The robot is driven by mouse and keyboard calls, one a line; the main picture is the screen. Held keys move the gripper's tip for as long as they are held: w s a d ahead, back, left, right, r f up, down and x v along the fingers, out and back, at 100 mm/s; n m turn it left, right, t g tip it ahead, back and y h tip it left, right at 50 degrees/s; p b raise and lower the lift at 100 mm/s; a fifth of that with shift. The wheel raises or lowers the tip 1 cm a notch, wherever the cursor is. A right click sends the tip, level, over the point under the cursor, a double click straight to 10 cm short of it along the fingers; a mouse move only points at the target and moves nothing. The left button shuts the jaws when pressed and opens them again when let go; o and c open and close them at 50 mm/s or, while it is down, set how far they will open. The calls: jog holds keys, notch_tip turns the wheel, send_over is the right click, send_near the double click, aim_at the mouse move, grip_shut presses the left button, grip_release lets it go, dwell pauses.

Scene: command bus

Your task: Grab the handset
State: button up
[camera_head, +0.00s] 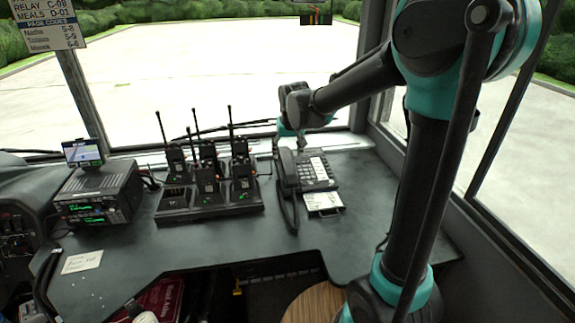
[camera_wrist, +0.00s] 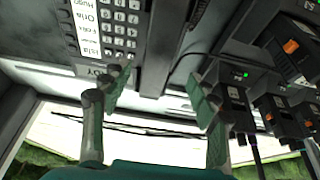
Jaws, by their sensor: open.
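A black desk phone (camera_head: 316,172) with a pale keypad stands on the dark counter. Its black handset (camera_head: 287,167) lies along the phone's left side. In the wrist view the handset (camera_wrist: 161,45) is a dark bar beside the keypad (camera_wrist: 112,27), its near end lying between my fingers in the picture. My gripper (camera_head: 290,131) is at the phone's far end, toward the windshield. In the wrist view my gripper (camera_wrist: 160,86) is open, with a finger on either side of the handset's line and nothing held. I cannot tell whether the fingers touch it.
A charging dock (camera_head: 215,207) with several upright radios (camera_head: 207,180) stands left of the phone. A radio unit (camera_head: 98,195) sits farther left. A coiled cord (camera_wrist: 196,14) runs beside the handset. A white card (camera_head: 324,200) sticks out at the phone's front. The counter in front is mostly clear.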

aim_at(287, 160)
jog(key=shift+d+x, duration=0.2)
jog(key=shift+x, duration=3.4)
jog(key=shift+c, duration=0.2)
